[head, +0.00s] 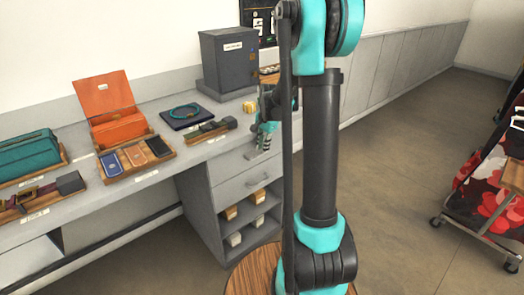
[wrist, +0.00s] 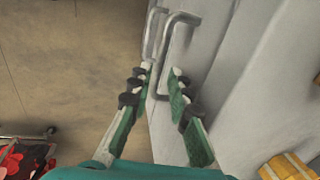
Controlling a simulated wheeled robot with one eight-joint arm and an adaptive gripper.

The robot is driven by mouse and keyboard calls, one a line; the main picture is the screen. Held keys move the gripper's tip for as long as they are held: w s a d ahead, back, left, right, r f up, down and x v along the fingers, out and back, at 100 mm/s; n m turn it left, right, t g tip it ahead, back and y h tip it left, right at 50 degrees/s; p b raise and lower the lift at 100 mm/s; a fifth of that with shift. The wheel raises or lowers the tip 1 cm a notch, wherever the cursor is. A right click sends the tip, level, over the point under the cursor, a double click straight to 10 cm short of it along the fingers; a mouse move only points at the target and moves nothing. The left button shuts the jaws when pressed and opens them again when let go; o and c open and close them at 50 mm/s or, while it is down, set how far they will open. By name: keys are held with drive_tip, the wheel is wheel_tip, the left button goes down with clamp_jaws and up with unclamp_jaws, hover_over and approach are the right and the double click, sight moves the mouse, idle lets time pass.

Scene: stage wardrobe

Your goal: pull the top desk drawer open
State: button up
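The desk's grey top drawer (head: 228,163) is just under the worktop, and its front looks flush with the cabinet. In the wrist view its metal bar handle (wrist: 171,48) stands out from the pale drawer front. My gripper (wrist: 161,82) is open, with one green-padded finger on each side of the near end of the handle. I cannot tell whether either finger touches it. In the head view my gripper (head: 264,148) is at the drawer front and hides the top handle. A second handle (head: 257,180) shows on the drawer below, and behind the first in the wrist view (wrist: 149,35).
The worktop holds an orange box (head: 105,95), a teal case (head: 27,152), a necklace tray (head: 187,113), a grey safe (head: 228,60) and a yellow block (head: 249,107) near my gripper. Open shelves lie below the drawers. A wheeled rack (head: 490,200) is at right; floor between is clear.

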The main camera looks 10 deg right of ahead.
drive_tip(key=shift+w+a+f, duration=0.1)
drive_tip(key=shift+w+f, duration=0.1)
drive_tip(key=shift+f, duration=1.05)
drive_tip(key=shift+c, duration=0.3)
clamp_jaws()
